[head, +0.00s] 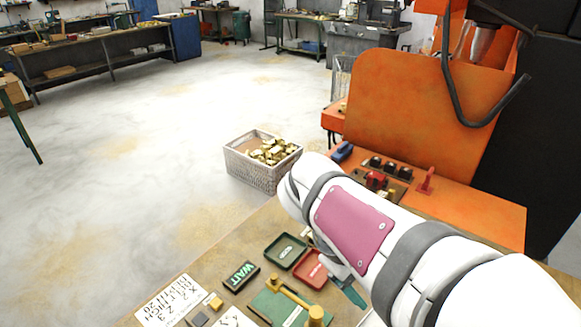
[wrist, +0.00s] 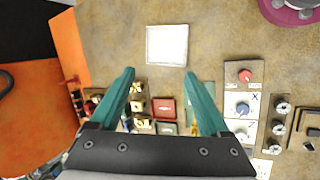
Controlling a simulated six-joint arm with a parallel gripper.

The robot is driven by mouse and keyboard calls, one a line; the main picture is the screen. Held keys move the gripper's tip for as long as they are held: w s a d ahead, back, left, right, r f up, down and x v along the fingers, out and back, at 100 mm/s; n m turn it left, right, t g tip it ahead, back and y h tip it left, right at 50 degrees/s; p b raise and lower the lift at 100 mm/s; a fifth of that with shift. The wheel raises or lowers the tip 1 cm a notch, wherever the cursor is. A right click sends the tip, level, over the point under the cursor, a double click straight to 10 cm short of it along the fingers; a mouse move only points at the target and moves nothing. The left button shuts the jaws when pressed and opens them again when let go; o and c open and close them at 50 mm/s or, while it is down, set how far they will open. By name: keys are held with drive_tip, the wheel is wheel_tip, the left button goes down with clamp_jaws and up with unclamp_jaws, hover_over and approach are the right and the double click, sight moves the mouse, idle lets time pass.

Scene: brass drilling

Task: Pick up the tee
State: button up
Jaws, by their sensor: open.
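My gripper (wrist: 159,75) is open, with two teal fingers spread apart and nothing visible between the tips. One teal finger also shows below my arm in the head view (head: 353,295). I cannot tell for sure which brass piece is the tee. A brass piece with a bar and rounded ends (head: 292,297) lies on a green mat (head: 265,305) at the bottom of the head view. Small brass pieces (wrist: 138,105) sit left of the red tray in the wrist view, near the left finger. Another brass bit (wrist: 195,128) shows beside the right finger, partly hidden.
A red tray (head: 311,269) and a green tray (head: 285,251) stand near the WAIT sign (head: 241,276). A white square (wrist: 166,45) lies on bare bench. Dial panels (wrist: 243,104) are at right in the wrist view. An orange machine (head: 430,110) and a basket (head: 250,173) stand beyond.

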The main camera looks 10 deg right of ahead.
drive_tip(key=w+a+n+t+h, duration=0.1)
drive_tip(key=w+n+t+h, duration=0.35)
drive_tip(key=w+n, duration=1.1)
drive_tip(key=w+a+f+n+t, duration=0.3)
drive_tip(key=w+a+n+t, duration=0.25)
drive_tip(key=w, duration=0.65)
wheel_tip(320, 180, down, 18)
drive_tip(key=r+g, duration=0.1)
drive_tip(key=shift+y, duration=0.25)
drive_tip(key=x, duration=0.4)
drive_tip(key=f+x, duration=0.1)
drive_tip(key=x, duration=0.7)
drive_tip(key=shift+s+a+f, duration=0.1)
drive_tip(key=shift+a+f, duration=0.2)
drive_tip(key=shift+f, duration=0.05)
clamp_jaws()
drive_tip(key=shift+r, duration=0.1)
